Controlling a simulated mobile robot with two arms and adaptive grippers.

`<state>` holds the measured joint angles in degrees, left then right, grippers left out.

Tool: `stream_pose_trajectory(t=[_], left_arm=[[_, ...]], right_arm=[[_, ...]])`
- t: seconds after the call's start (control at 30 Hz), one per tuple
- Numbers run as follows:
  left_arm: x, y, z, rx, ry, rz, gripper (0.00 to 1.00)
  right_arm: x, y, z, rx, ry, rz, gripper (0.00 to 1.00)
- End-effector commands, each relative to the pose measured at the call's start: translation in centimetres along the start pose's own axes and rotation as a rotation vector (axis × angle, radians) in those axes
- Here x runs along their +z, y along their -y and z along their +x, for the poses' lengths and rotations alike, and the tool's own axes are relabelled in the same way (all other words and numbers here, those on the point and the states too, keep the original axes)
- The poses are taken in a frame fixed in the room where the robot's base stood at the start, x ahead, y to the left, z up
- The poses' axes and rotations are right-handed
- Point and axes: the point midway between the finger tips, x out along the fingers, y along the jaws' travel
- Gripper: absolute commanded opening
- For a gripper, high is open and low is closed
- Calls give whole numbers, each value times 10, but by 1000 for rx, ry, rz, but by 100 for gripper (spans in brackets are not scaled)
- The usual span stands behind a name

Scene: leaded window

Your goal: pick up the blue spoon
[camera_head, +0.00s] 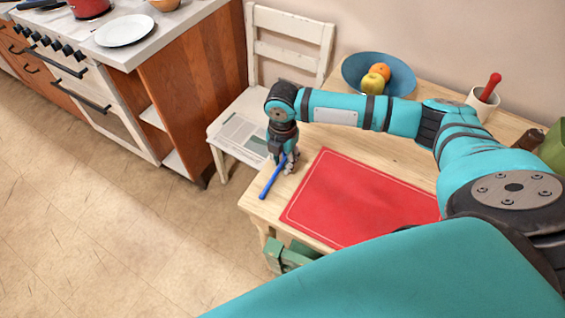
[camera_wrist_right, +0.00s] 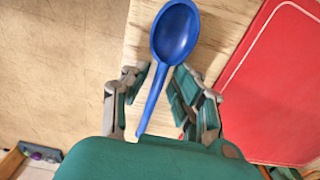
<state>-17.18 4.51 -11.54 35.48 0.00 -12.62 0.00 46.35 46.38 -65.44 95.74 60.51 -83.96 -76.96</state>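The blue spoon (camera_head: 272,178) lies by the left edge of the wooden table in the head view. In the right wrist view the spoon (camera_wrist_right: 175,35) has its bowl at the top, beyond the fingertips, and its handle runs down between the two fingers. My right gripper (camera_head: 288,160) points down over the spoon in the head view. In the wrist view its fingers (camera_wrist_right: 162,78) stand apart on either side of the handle, with a small gap visible on the right. Part of the spoon is hidden behind the gripper in the head view. My left gripper is not in view.
A red mat (camera_head: 362,197) lies right of the spoon. A blue bowl (camera_head: 350,72) of fruit and a white mortar (camera_head: 478,104) with a red-handled pestle stand farther back. A white chair (camera_head: 290,50) holding a newspaper (camera_head: 240,139) stands beside the table. Open floor lies left.

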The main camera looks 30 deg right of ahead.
Motion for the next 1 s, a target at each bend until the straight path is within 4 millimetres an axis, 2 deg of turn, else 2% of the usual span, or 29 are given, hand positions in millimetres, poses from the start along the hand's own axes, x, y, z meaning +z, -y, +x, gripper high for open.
stream_pose_trajectory(t=[0.03,0.17,0.63,0.77,1.0], left_arm=[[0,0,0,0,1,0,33],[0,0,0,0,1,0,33],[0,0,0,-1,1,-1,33],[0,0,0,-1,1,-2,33],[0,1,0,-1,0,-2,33]], right_arm=[[0,0,0,0,0,0,18],[0,0,0,0,0,0,1],[0,0,-4,1,1,0,0],[1,-1,-22,4,2,-1,0],[1,-1,-71,4,2,0,0]])
